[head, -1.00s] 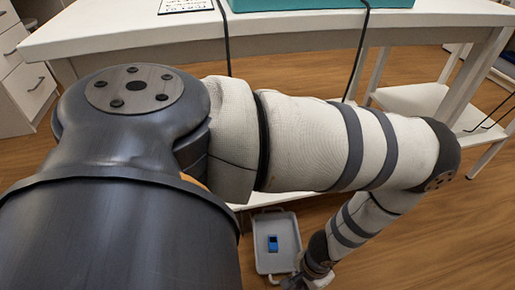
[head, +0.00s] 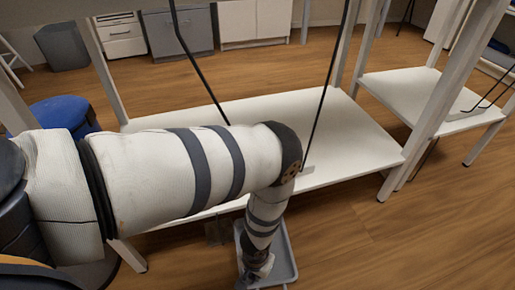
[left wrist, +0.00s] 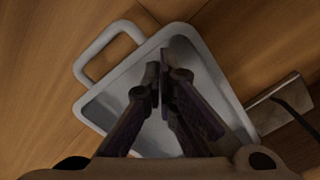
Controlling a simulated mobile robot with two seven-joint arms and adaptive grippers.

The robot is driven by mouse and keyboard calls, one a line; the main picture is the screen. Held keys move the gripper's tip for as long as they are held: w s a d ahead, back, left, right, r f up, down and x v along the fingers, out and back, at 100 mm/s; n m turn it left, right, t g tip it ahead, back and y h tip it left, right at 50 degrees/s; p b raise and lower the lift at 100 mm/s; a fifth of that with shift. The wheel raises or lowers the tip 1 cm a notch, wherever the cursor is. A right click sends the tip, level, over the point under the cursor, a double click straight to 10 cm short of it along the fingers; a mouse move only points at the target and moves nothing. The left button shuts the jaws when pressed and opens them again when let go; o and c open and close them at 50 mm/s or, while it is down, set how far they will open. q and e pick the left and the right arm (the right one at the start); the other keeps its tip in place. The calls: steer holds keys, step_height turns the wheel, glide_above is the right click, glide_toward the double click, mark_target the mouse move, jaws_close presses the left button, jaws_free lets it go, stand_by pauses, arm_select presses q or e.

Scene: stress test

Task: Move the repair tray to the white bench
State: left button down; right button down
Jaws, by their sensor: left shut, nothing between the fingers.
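The repair tray (head: 285,262) is a shallow grey tray on the wooden floor at the lower middle of the head view, partly behind my left arm. In the left wrist view the tray (left wrist: 103,112) shows its raised rim and a loop handle at the upper left. My left gripper (head: 255,270) is over the tray; its fingers (left wrist: 160,72) are together with nothing between them. Whether it touches the tray is unclear. No blue item shows in the tray now. The white bench, with its lower shelf (head: 345,125), stands behind the tray. My right gripper is not in view.
A blue round seat (head: 60,113) stands at the left. Black cables (head: 320,110) hang in front of the shelf. A second white unit (head: 425,95) stands at the right. The floor at the lower right is clear.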

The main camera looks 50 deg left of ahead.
arm_select(q)
steer(key=shift+f, duration=0.9)
steer(key=s, duration=0.1)
steer(key=s+d+p, duration=0.1)
steer(key=s, duration=0.1)
steer(key=s+p, duration=0.1)
steer(key=shift+s+d+r, duration=0.15)
steer(key=shift+s+d, duration=0.15)
steer(key=shift+d, duration=0.1)
steer(key=shift+s+d, duration=0.15)
steer(key=shift+s, duration=0.1)
